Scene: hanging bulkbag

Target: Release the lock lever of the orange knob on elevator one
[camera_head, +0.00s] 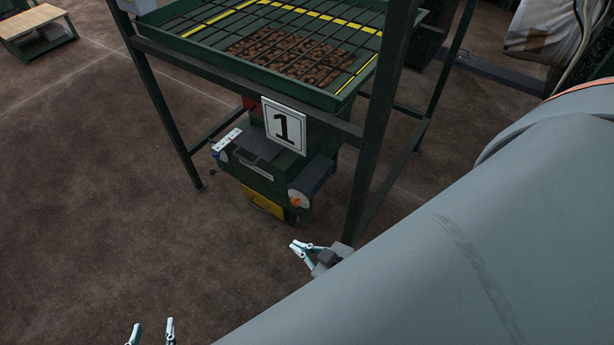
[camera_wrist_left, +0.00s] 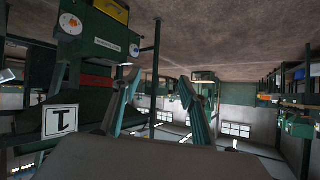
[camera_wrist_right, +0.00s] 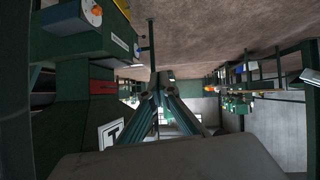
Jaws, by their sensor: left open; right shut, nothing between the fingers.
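The elevator marked 1 (camera_head: 259,160) is a dark green machine under a green frame. The orange knob (camera_head: 296,202) sits on a pale round dial at the machine's lower right. The knob also shows in the left wrist view (camera_wrist_left: 73,20) and the right wrist view (camera_wrist_right: 95,11). Its lock lever is too small to make out. My right gripper (camera_head: 292,246) is shut and empty, below the knob in the head view and apart from it. My left gripper (camera_head: 152,327) is open and empty at the bottom edge, farther from the elevator.
A white number 1 sign (camera_head: 284,127) hangs above the machine. A dark green frame post (camera_head: 376,130) stands close to my right gripper. A yellow part (camera_head: 262,201) lies low on the machine. The floor (camera_head: 100,200) to the left is clear.

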